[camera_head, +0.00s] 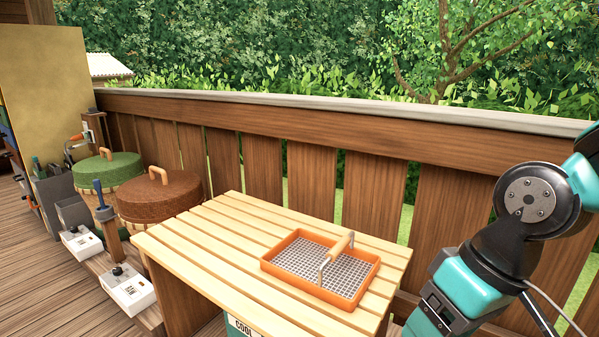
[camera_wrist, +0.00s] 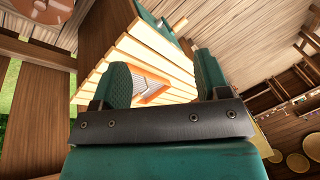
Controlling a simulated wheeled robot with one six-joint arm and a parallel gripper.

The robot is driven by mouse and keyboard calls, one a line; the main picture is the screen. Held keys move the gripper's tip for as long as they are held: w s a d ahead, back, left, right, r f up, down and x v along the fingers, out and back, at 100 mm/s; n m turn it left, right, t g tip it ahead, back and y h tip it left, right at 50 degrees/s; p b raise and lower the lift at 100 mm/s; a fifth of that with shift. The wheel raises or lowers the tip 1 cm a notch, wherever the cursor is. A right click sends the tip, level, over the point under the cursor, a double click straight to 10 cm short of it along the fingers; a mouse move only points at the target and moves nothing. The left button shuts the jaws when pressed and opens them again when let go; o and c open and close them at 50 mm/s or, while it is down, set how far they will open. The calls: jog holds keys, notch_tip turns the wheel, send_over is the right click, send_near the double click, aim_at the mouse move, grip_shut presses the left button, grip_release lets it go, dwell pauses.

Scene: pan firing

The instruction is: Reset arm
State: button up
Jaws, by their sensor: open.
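My arm stands at the right of the head view, bent, with its teal and black links beside the slatted table. My gripper (camera_wrist: 162,82) shows in the wrist view, with its two green fingers spread wide apart and nothing between them. It is outside the head view. An orange tray (camera_head: 286,284) with a grey mesh floor and a wooden-topped handle (camera_head: 341,246) sits on the slatted wooden table (camera_head: 190,243). Part of the tray (camera_wrist: 158,96) also shows beyond the fingers in the wrist view, apart from them.
Left of the table stand a brown-lidded round pot (camera_head: 160,200) and a green-lidded one (camera_head: 108,172). White boxes (camera_head: 128,292) with dark knobs sit in front of them. A wooden railing (camera_head: 310,135) runs behind the table. The table's left part is bare.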

jog(key=s+a+r+n+p, duration=0.2)
jog(key=s+r, duration=0.3)
jog(key=s, duration=0.1)
notch_tip(320, 180, up, 19)
jog(key=p, duration=1.8)
jog(key=shift+d+f+g+p, duration=0.2)
jog(key=shift+d+g+p, duration=0.05)
jog(key=shift+g+p, duration=0.05)
